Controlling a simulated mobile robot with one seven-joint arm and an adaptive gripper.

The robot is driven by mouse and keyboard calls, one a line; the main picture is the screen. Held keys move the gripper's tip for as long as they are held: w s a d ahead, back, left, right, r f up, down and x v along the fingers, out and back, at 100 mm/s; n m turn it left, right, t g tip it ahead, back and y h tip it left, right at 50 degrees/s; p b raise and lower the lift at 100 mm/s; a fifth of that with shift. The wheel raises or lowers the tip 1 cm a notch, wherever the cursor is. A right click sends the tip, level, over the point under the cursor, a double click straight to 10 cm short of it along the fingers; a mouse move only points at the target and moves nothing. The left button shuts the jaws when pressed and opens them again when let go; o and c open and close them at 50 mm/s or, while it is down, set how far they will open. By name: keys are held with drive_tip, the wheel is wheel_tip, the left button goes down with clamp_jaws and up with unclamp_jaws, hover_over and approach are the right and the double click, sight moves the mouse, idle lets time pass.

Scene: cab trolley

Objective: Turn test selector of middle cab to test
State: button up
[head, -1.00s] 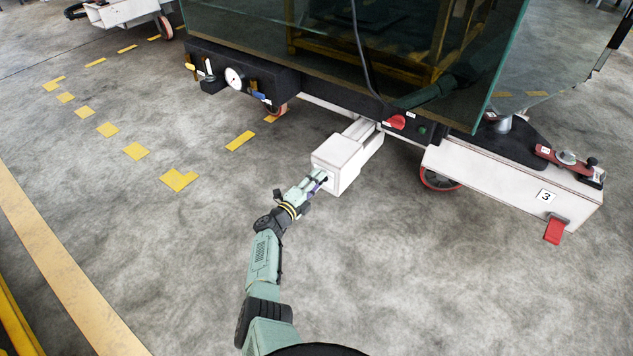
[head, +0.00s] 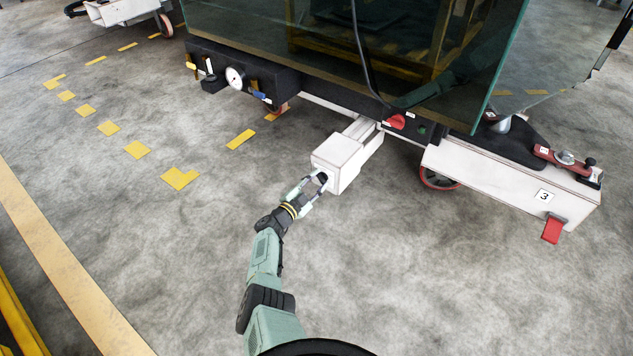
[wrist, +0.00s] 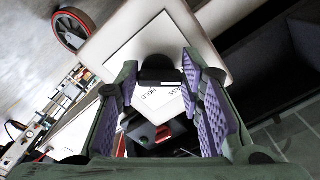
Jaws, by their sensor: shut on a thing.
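The test selector is a black knob (wrist: 160,68) on the front face of a white box (head: 337,152). The box sticks out from the trolley on a white beam. In the head view the knob (head: 322,178) is a small dark spot. My gripper (head: 322,182) reaches it from the lower left and is shut on it. In the wrist view my gripper (wrist: 160,72) has its purple-padded fingers on either side of the knob. White lettering plate (wrist: 165,97) with partly legible words lies below it. The fingers hide part of the plate, so I cannot tell the set position.
A glass cab (head: 400,60) stands above the box. A red switch (head: 397,121) is on its lower edge, and a gauge (head: 235,77) is at left. A white beam marked 3 (head: 510,190) lies to the right. The floor (head: 430,280) in front is clear.

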drive_tip(key=shift+n, duration=0.8)
drive_tip(key=o, duration=1.2)
drive_tip(key=shift+c, duration=0.2)
drive_tip(key=shift+s+a, duration=0.1)
drive_tip(key=v, duration=0.7)
drive_tip(key=shift+s, duration=0.1)
